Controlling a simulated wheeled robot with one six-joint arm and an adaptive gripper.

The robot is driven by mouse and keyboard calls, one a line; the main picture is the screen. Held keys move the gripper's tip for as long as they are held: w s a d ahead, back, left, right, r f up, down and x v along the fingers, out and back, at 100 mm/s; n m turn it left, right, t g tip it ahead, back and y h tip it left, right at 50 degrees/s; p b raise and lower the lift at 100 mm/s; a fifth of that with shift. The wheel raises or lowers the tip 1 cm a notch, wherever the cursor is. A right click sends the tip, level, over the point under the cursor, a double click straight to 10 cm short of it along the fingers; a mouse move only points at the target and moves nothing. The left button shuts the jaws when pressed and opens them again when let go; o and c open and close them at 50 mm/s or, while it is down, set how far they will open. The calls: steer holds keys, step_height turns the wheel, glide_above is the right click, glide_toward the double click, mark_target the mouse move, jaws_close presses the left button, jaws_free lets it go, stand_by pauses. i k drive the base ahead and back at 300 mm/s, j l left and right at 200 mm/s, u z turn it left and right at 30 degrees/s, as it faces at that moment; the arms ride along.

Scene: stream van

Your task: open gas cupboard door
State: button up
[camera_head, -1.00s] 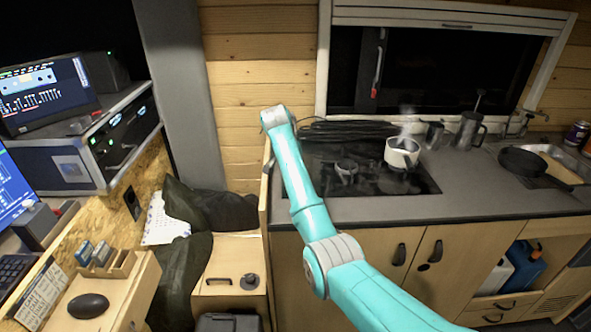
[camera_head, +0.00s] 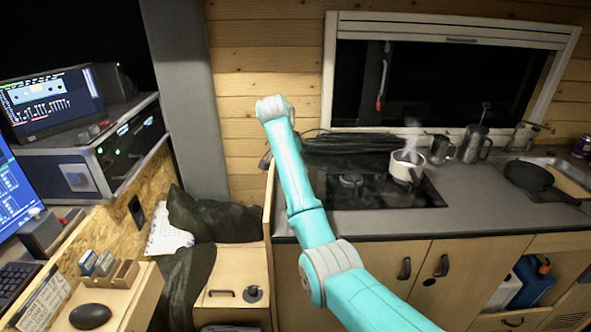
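Pale wooden cupboard doors sit under the grey counter. The left door (camera_head: 385,262) has a dark upright handle (camera_head: 404,268) near its right edge. The right door (camera_head: 480,275) has a similar handle (camera_head: 442,265) near its left edge, with a dark round fitting (camera_head: 429,282) beside it. Both doors look shut. No label shows which one is the gas cupboard. My turquoise arm crosses in front of the cupboard front's left part and rises past the hob. My gripper cannot be made out at the arm's far end.
A steaming white pot (camera_head: 407,165) stands on the black hob (camera_head: 375,195). Metal jugs (camera_head: 474,145) and a dark pan (camera_head: 528,176) stand further right. A wooden box (camera_head: 232,275) and dark cloth (camera_head: 205,215) lie left of the cupboards.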

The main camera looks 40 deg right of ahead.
mark_target(456, 279)
steer(key=k, duration=1)
